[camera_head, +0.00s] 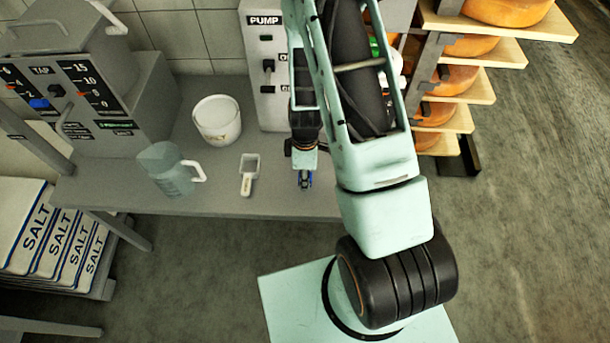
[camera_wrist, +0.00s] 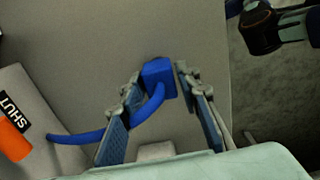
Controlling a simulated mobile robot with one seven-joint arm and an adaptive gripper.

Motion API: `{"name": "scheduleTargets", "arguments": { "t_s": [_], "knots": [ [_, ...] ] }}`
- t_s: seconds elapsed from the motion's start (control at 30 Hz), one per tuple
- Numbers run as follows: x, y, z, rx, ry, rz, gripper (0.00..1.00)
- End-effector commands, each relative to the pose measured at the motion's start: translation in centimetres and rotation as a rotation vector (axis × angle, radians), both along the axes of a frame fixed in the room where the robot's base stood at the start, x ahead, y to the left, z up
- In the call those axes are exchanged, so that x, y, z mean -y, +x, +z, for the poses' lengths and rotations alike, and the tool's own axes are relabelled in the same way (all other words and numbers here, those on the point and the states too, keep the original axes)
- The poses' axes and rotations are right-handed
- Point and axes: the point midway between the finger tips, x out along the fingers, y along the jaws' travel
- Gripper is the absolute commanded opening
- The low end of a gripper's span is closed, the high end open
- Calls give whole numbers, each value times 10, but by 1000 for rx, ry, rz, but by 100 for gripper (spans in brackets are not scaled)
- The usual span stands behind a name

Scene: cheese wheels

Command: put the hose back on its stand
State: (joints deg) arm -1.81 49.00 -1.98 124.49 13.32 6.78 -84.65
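The blue hose (camera_wrist: 92,135) shows in the wrist view with a square blue block (camera_wrist: 158,78) at its end. It curves left from the block, past my left finger, towards a grey housing. My gripper (camera_wrist: 162,82) has its fingers apart, one on each side of the block; whether they touch it is unclear. In the head view my gripper (camera_head: 305,180) points down at the worktop's front edge, with a little blue at its tips. My arm hides most of the hose there. I cannot make out the hose's stand in either view.
The grey worktop (camera_head: 100,195) holds a white tub (camera_head: 217,120), a clear jug (camera_head: 170,172), a white scoop (camera_head: 249,175) and the pump box (camera_head: 265,75). Cheese shelves (camera_head: 470,95) stand right. The grey housing (camera_wrist: 38,85) bears a SHUT label and an orange part (camera_wrist: 14,138).

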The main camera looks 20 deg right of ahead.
Motion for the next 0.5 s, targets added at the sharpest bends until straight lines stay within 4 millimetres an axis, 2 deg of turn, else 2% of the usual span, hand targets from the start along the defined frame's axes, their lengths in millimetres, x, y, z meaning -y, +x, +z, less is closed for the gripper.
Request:
{"name": "scheduleTargets", "arguments": {
  "t_s": [0.03, 0.1, 0.37, 0.5],
  "knots": [
    [0, 0, 0, 0, 0, 0, 38],
    [0, 0, 0, 0, 0, 0, 44],
    [0, 0, 1, 0, 0, 1, 44],
    [0, 1, 7, 1, 0, 1, 44]
  ]
}}
